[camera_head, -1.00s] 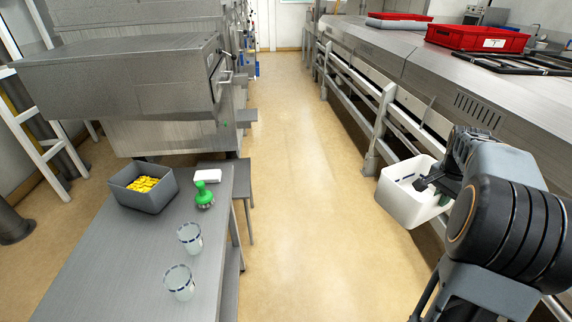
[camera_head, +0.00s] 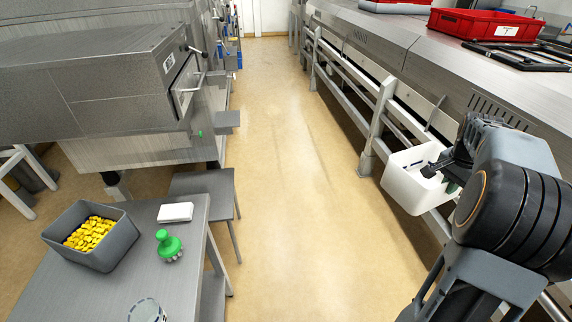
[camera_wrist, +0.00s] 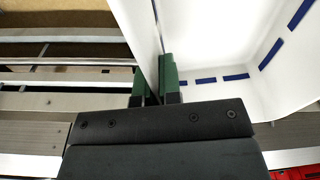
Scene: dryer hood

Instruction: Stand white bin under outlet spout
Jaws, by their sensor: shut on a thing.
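The white bin (camera_head: 414,183) is on the right in the head view, held off the floor beside the right-hand steel machine. My gripper (camera_head: 440,172) is shut on the bin's wall. In the wrist view my gripper (camera_wrist: 155,92) has its green-tipped fingers on either side of the bin's thin wall. The bin's white inside (camera_wrist: 210,40) carries a row of blue dashes and looks empty where it shows. On the left stands a steel machine with a hood (camera_head: 95,75). A small green mark (camera_head: 200,133) shows on its side. I cannot make out an outlet spout for certain.
A steel table (camera_head: 110,285) at lower left holds a grey bin (camera_head: 118,240) of yellow pieces, a green brush-like tool (camera_head: 168,246), a white block (camera_head: 175,212) and a clear cup (camera_head: 146,311). A low stool (camera_head: 205,185) stands behind it. The aisle floor (camera_head: 285,200) is clear.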

